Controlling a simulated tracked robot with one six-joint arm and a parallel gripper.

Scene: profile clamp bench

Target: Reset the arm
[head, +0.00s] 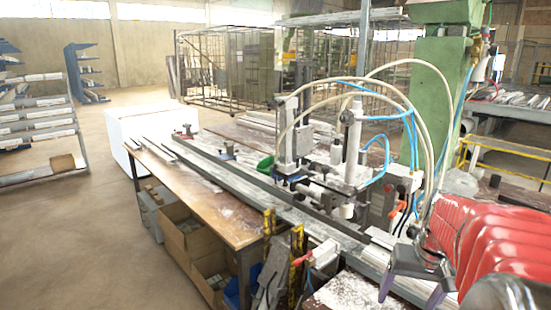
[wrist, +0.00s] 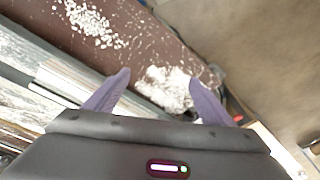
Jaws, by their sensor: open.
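My gripper (head: 408,299) is dark grey with two purple fingers, at the lower right of the head view, over the near end of the bench. In the wrist view its fingers (wrist: 160,77) stand wide apart with nothing held between them. Below them is a brown surface strewn with white chips (wrist: 92,22), with a white heap (wrist: 168,88) between and beyond the fingertips. I cannot tell from these views whether the fingertips touch the surface.
A long workbench (head: 200,181) carries metal rails and a clamp fixture (head: 352,140) with blue and pale hoses, close to my gripper's left and back. Cardboard boxes (head: 197,240) stand under the bench. A shelf rack (head: 35,130) stands far left. The floor (head: 70,230) at left is clear.

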